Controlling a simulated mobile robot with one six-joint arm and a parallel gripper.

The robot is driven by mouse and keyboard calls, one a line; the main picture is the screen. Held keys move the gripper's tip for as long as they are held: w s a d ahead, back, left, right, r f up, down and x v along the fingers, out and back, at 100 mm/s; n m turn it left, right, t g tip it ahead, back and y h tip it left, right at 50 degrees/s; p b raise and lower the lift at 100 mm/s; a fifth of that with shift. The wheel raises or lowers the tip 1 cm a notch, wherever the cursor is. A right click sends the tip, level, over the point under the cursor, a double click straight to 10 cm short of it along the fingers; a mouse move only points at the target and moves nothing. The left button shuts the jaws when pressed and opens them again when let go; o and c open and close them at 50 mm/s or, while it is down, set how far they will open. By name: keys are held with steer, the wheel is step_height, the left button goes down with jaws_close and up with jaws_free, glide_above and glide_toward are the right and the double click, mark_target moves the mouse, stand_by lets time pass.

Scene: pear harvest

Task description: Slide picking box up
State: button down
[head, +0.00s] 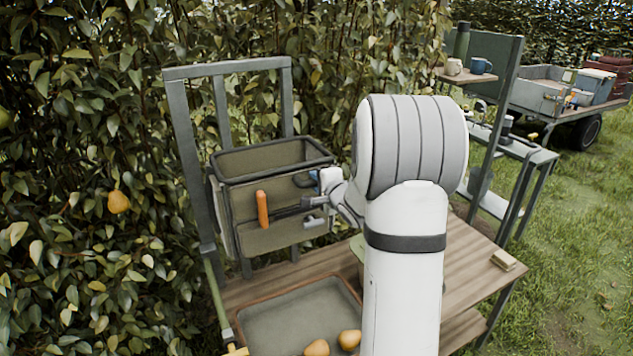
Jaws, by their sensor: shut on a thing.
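The picking box (229,164) is an open-topped, olive-grey box with a dark frame. It hangs on a grey upright frame (185,150) at the hedge, above the wooden bench. An upright orange handle (262,203) is on its front face. My gripper (270,215) reaches in from the right, across the front of the box, with its dark fingers at the handle. It looks shut on the handle, though the exact grip is small in view. My white arm hides the area right of the box.
A grey tray (285,322) with pears (317,348) lies on the bench (455,275) below the box. A pear (118,201) hangs in the hedge at left. A shelf (468,78) with mugs and a trailer (540,92) stand at right. Open grass lies at far right.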

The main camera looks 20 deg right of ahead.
steer(key=shift+w+r, duration=0.1)
steer(key=shift+r, duration=0.35)
steer(key=c, duration=1.5)
jaws_free()
steer(key=shift+o, duration=0.8)
steer(key=shift+f, duration=0.15)
steer(key=b+v, duration=0.1)
steer(key=v, duration=0.7)
